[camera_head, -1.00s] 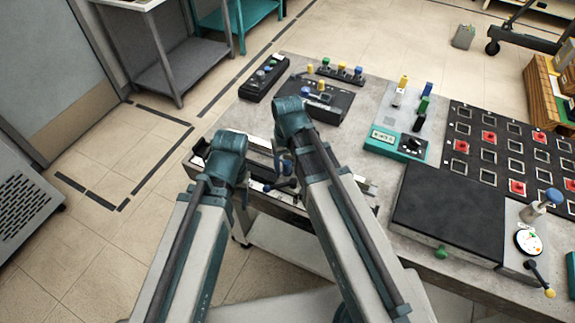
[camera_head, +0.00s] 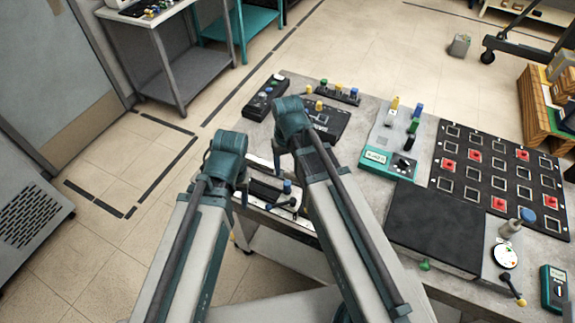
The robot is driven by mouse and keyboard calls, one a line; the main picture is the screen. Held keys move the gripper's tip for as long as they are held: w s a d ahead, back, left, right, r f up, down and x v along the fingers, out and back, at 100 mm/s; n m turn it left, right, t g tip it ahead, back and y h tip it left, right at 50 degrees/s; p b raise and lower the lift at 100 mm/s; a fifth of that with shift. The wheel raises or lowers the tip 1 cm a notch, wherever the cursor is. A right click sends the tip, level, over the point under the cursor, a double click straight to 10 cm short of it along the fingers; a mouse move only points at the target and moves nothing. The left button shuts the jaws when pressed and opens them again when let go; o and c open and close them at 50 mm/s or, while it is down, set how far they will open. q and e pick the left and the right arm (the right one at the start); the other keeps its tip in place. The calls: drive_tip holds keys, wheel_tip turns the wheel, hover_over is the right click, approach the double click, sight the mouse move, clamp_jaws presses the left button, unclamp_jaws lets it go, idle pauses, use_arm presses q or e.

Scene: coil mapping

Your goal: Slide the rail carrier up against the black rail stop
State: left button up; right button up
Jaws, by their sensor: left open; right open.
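At the table's near left edge, between my two arms, a pale rail-like strip (camera_head: 262,165) with dark parts is partly visible. A small blue knob (camera_head: 287,186) and a black lever (camera_head: 288,204) stand there; they may belong to the rail carrier, but I cannot tell for sure. The black rail stop cannot be made out. My arms rise from the bottom of the picture, and their teal joints cover part of this area. Both grippers are out of sight, so their distance from the carrier cannot be seen.
The grey table (camera_head: 348,178) holds a black slab (camera_head: 437,225), a dark panel with red buttons (camera_head: 497,170), a teal-and-grey control box (camera_head: 388,160) and a black button box (camera_head: 265,100). A gauge block (camera_head: 503,256) stands at the right. The tiled floor to the left is mostly clear.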

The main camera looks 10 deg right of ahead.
use_arm(q)
wheel_tip(320, 180, up, 3)
drive_tip(key=shift+f+p, duration=0.1)
drive_tip(key=shift+p, duration=0.75)
use_arm(e)
wheel_tip(320, 180, up, 3)
drive_tip(key=shift+f, duration=0.1)
use_arm(q)
wheel_tip(320, 180, down, 3)
drive_tip(key=b, duration=0.3)
drive_tip(key=shift+f, duration=0.15)
use_arm(e)
drive_tip(key=s+a+f+n+h, duration=0.1)
drive_tip(key=s+a+f+n, duration=0.1)
drive_tip(key=s, duration=0.7)
drive_tip(key=shift+a+f, duration=0.6)
drive_tip(key=shift+a, duration=0.5)
drive_tip(key=shift+s, duration=0.1)
use_arm(q)
drive_tip(key=shift+d, duration=0.1)
use_arm(e)
drive_tip(key=shift+d, duration=0.1)
